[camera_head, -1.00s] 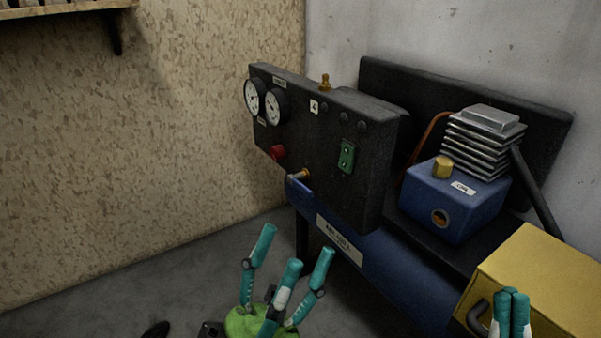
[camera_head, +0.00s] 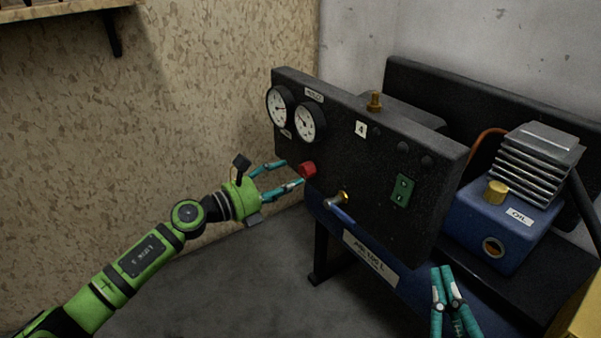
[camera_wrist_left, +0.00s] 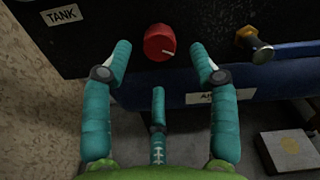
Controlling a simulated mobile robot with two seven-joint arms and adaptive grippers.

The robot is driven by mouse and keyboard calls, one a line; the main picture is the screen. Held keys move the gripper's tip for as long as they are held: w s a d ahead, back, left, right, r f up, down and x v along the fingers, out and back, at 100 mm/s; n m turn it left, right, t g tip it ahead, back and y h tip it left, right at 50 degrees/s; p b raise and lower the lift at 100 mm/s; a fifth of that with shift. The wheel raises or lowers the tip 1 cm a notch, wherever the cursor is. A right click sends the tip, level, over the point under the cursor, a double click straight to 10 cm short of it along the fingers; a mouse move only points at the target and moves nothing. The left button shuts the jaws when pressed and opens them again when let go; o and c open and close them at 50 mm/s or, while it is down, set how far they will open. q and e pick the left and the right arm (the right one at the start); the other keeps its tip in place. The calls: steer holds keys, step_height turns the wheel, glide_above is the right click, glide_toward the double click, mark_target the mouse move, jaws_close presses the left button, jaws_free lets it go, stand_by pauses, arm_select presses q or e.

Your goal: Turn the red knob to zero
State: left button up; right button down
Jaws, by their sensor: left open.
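The red knob (camera_head: 308,170) sits low on the black panel (camera_head: 345,150), below the two gauges. In the left wrist view the knob (camera_wrist_left: 159,43) has a white mark pointing to the right and slightly down. My left gripper (camera_head: 287,172) is open, its teal fingers pointing at the panel. In the left wrist view its fingers (camera_wrist_left: 160,65) lie either side of the knob and below it, with space between; they do not appear to touch it. My right gripper (camera_head: 442,269) is at the lower right, fingertips close together, partly cut off by the frame.
A green switch (camera_head: 402,190) is further right. Two gauges (camera_head: 309,123) are above. The blue tank (camera_head: 330,217) runs beneath. A patterned wall (camera_head: 200,100) stands behind my left arm.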

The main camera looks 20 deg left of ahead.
mark_target(303, 175)
arm_select(q)
steer(key=shift+x, duration=2.25)
arm_select(e)
steer(key=shift+s+a+r+t+y, duration=0.1)
steer(key=shift+s+r+t+y, duration=0.1)
steer(key=shift+r, duration=0.2)
steer(key=shift+s+a+r+t+y, duration=0.1)
steer(key=shift+s+r+t+y, duration=0.1)
steer(key=shift+r, duration=0.2)
arm_select(q)
steer(key=shift+s, duration=0.1)
steer(key=c, duration=1.1)
steer(key=shift+c, duration=0.2)
steer(key=shift+d+f, duration=0.1)
steer(key=shift+f, duration=0.05)
arm_select(e)
steer(key=shift+w+f, duration=0.15)
steer(key=shift+f, duration=0.05)
